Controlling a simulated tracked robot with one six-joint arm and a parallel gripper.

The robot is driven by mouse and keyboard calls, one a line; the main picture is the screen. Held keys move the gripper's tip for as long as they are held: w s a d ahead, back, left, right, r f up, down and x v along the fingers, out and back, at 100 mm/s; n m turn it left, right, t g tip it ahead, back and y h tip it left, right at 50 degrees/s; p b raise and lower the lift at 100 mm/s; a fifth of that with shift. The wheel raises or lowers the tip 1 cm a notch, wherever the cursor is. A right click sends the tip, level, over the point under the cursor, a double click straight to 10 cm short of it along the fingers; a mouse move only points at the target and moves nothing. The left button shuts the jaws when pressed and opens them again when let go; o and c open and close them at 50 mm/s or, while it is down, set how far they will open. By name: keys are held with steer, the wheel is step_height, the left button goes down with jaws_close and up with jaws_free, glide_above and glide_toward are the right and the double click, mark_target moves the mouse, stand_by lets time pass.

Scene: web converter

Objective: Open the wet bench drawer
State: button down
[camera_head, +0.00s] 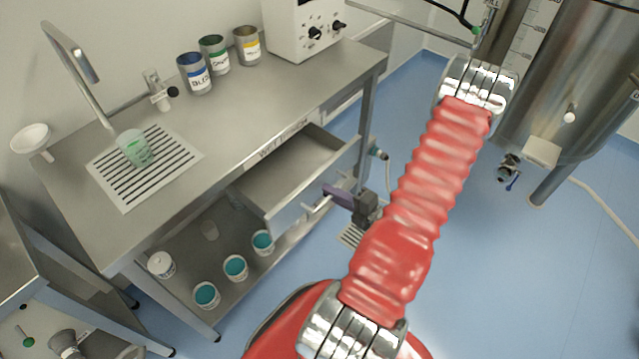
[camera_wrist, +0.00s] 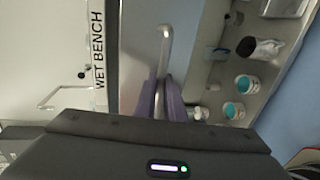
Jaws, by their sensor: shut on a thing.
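The wet bench drawer (camera_head: 285,172) is pulled out from under the metal bench top, and its empty-looking inside shows in the head view. Its front carries a metal bar handle (camera_head: 318,205), which shows in the wrist view as a pale bar (camera_wrist: 164,48). My gripper (camera_head: 328,194) is at the drawer front, with its purple fingers shut on the handle. In the wrist view the two fingers (camera_wrist: 162,92) are on either side of the bar. The fingers partly hide the handle.
The bench top (camera_head: 225,115) holds labelled cans (camera_head: 194,75), a green beaker (camera_head: 134,149) on a drain grate and a white instrument (camera_head: 300,30). White tubs with teal contents (camera_head: 235,267) stand on the lower shelf.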

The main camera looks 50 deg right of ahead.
steer(key=f+v, duration=0.3)
steer(key=v, duration=1.1)
steer(key=shift+s+a, duration=0.15)
steer(key=shift+s, duration=0.25)
steer(key=shift+f, duration=0.1)
steer(key=c, duration=1.8)
jaws_free()
steer(key=shift+c, duration=0.2)
steer(key=shift+s, duration=0.1)
steer(key=v, duration=1.3)
steer(key=shift+s, duration=0.3)
